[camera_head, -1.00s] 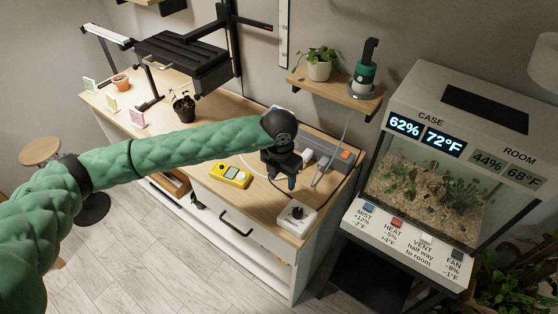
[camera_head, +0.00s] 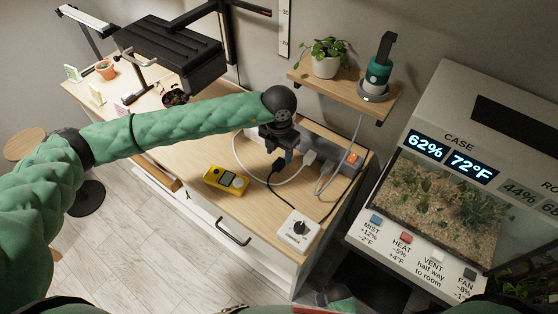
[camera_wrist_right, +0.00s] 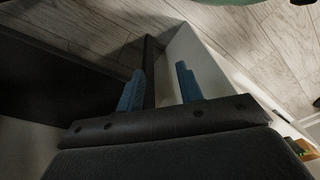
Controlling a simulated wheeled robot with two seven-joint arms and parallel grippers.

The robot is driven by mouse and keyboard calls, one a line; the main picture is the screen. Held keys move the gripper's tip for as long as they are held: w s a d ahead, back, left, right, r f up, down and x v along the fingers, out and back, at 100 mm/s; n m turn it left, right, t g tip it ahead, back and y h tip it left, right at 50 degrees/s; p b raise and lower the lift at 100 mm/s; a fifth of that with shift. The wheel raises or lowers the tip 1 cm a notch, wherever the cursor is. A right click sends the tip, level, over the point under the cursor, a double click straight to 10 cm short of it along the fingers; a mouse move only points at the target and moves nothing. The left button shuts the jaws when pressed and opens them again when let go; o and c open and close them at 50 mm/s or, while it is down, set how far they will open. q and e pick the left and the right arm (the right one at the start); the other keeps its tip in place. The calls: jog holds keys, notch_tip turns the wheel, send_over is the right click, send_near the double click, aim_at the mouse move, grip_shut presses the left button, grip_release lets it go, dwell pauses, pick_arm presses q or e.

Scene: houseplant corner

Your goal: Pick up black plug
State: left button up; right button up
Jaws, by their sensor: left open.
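A black plug (camera_head: 278,164) with a black cable sits at the near left end of the grey power strip (camera_head: 326,146) on the wooden cabinet top. My left gripper (camera_head: 283,154) hangs pointing down right by it, with open jaws. The gripper covers part of the plug and strip, and I cannot tell whether the fingers touch the plug. A white plug (camera_head: 309,156) sits to its right on the strip. My right gripper (camera_wrist_right: 159,88) shows two blue fingers apart with nothing between them, low beside the furniture.
A yellow meter (camera_head: 226,180) and a white dial box (camera_head: 298,232) lie in front of the strip. Loose cables cross the top. A shelf (camera_head: 345,94) with a plant overhangs behind. A glass terrarium case (camera_head: 440,195) stands at right.

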aim_at(278, 162)
pick_arm(q)
jog(key=shift+w+f, duration=0.2)
jog(key=shift+f, duration=0.25)
notch_tip(278, 162, down, 3)
jog(key=p, duration=0.3)
jog(key=shift+f, duration=0.15)
jog(key=shift+a+f, duration=0.1)
jog(key=shift+f, duration=0.65)
pick_arm(e)
notch_tip(278, 162, down, 8)
jog(key=s+d, duration=0.2)
jog(key=shift+d+r+t, duration=0.2)
jog(key=shift+d+t, duration=0.1)
pick_arm(q)
jog(key=c, duration=1.1)
